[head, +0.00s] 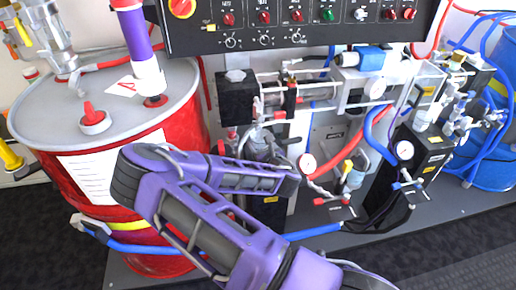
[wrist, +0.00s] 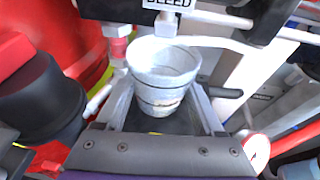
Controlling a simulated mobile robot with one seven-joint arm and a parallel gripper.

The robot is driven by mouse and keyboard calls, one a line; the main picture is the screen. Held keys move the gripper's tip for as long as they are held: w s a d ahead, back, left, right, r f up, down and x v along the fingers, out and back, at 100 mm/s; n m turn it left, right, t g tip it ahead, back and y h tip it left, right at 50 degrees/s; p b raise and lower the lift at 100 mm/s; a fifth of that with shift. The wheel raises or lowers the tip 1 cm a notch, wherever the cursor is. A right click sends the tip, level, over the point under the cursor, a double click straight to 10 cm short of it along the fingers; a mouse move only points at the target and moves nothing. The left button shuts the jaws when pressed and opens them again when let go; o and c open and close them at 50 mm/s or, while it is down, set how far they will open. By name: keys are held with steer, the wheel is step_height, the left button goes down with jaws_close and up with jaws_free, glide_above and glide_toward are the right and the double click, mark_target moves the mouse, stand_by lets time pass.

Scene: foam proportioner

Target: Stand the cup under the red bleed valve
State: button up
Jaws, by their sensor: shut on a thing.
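A whitish-grey, worn cup (wrist: 163,75) stands upright, mouth up, in the wrist view. My gripper (wrist: 162,95) is shut on it, with one finger on each side of its wall. A black plate with a BLEED label (wrist: 168,4) is just above the cup, and a pale fitting (wrist: 166,24) hangs below the label at the cup's far rim. I cannot tell whether the cup touches a surface below. The red bleed valve cannot be clearly singled out, and my purple arm hides much of this area in the head view.
A red drum (head: 65,165) with a grey lid stands at the left. A control panel (head: 300,25) overhangs the pump area. Gauges (head: 307,163), pipes and hoses crowd the right. A blue hose (head: 140,248) runs low in front. A black cylinder (wrist: 40,95) is left of my gripper.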

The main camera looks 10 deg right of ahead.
mark_target(258, 147)
steer(key=shift+w+a, duration=0.1)
steer(key=shift+w, duration=0.95)
steer(key=shift+w+f+b, duration=0.15)
steer(key=shift+f+b, duration=0.35)
steer(key=shift+f, duration=1.25)
steer(key=o, duration=1.3)
steer(key=shift+f, duration=0.15)
steer(key=shift+o, duration=0.2)
steer(key=shift+r, duration=0.25)
steer(key=p+v, duration=0.1)
steer(key=v, duration=1.1)
steer(key=shift+f, duration=0.1)
